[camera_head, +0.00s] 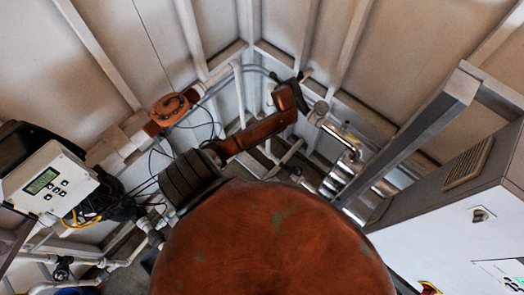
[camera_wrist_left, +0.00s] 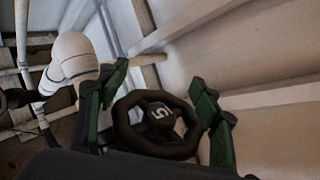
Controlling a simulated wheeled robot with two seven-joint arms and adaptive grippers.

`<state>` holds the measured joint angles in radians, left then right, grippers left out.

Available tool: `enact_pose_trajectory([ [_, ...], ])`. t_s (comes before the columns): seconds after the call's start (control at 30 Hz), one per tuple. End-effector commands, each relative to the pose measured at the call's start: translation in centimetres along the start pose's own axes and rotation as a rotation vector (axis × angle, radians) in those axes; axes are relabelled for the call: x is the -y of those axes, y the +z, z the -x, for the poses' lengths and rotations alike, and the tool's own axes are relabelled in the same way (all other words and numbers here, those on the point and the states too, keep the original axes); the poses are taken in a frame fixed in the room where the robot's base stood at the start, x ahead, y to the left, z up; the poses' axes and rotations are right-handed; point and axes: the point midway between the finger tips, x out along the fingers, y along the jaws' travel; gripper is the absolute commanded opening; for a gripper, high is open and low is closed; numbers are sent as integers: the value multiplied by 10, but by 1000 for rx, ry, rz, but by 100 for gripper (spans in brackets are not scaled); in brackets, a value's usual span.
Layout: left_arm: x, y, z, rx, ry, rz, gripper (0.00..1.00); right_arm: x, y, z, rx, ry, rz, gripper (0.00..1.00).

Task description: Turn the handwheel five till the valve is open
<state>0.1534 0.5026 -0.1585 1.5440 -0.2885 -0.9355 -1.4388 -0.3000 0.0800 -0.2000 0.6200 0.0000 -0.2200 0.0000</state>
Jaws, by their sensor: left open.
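The handwheel (camera_wrist_left: 128,125) is a dark ring with spokes, and its hub carries a pale "5" that shows turned round. It shows in the left wrist view, in the middle. My left gripper (camera_wrist_left: 160,89) is open, with one green-padded finger on each side of the wheel. The wheel sits between the fingers, and I cannot tell whether either finger touches its rim. The near part of the wheel is close to the dark gripper body. In the head view I cannot make out the handwheel or the left fingertips. My right gripper is not in view.
White pipes (camera_wrist_left: 75,55) stand left of the wheel in the wrist view, with a ribbed wall on the right. In the head view, metal pipes (camera_head: 345,140) run near my arm. A white cabinet (camera_head: 460,235) is at the right, and a display box (camera_head: 48,182) at the left.

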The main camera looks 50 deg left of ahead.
Motion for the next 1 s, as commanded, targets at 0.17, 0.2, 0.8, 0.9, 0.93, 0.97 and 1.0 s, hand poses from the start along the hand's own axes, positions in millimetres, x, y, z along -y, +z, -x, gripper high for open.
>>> enact_pose_trajectory([
  [0.17, 4, -4, -2, -1, -153, -15, 59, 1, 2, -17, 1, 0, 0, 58],
  [0.2, 5, -4, -2, -1, -188, -17, 59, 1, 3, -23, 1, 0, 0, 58],
  [0.8, 29, -5, 7, 0, -639, -67, 59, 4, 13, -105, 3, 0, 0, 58],
  [0.9, 32, -6, 10, 0, -707, -74, 59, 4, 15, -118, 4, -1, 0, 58],
  [0.93, 33, -5, 10, 1, -728, -77, 59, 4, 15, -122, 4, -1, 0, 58],
  [0.97, 34, -5, 11, 1, -748, -79, 59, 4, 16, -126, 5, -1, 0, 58],
  [1.0, 34, -6, 12, 1, -775, -82, 59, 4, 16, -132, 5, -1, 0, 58],
])
